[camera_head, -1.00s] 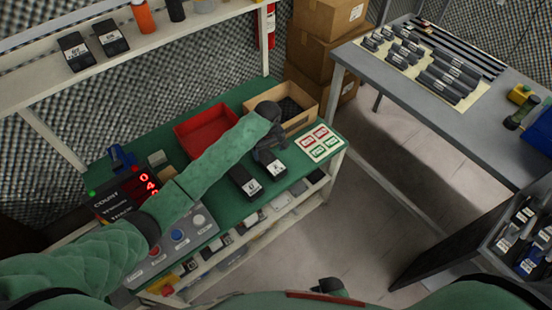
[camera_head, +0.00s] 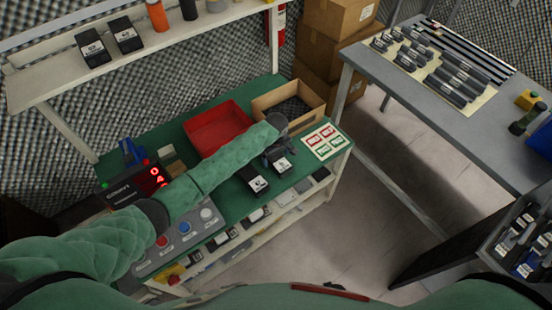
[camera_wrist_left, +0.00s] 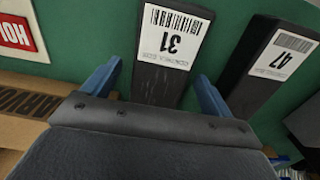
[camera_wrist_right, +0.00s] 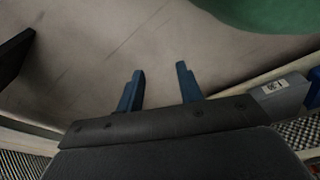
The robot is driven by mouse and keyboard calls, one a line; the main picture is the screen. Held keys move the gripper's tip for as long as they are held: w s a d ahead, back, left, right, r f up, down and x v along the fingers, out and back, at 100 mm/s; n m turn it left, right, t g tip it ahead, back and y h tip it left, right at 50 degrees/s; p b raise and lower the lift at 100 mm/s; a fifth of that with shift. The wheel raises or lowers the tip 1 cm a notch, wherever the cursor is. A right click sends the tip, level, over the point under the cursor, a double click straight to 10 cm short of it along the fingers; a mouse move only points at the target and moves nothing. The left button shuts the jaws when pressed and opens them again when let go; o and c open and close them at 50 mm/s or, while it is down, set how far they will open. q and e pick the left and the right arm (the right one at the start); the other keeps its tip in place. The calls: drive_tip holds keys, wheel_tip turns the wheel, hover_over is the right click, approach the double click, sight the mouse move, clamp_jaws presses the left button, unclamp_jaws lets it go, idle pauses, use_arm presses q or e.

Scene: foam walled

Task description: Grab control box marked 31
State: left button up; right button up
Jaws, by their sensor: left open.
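The control box marked 31 (camera_wrist_left: 172,50) is a dark box with a white barcode label. It lies on the green bench top (camera_head: 150,140) and shows in the head view (camera_head: 283,166) just in front of my left gripper. My left gripper (camera_wrist_left: 157,78) is open and empty, one blue finger on each side of the box's near part; I cannot tell whether they touch it. In the head view my left gripper (camera_head: 275,148) is partly hidden by its own wrist. My right gripper (camera_wrist_right: 160,75) is open and empty above the floor.
A similar box marked 47 (camera_wrist_left: 275,65) lies close beside box 31. A red tray (camera_head: 217,127) and a cardboard-coloured bin (camera_head: 315,97) stand behind. A label sheet (camera_head: 324,141) lies right of the boxes. A control panel (camera_head: 190,233) is at the front left.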

use_arm(q)
drive_tip(key=shift+f, duration=0.6)
drive_tip(key=shift+c, duration=0.4)
drive_tip(key=c, duration=1.1)
drive_tip(key=shift+c, duration=0.5)
drive_tip(key=shift+r, duration=0.15)
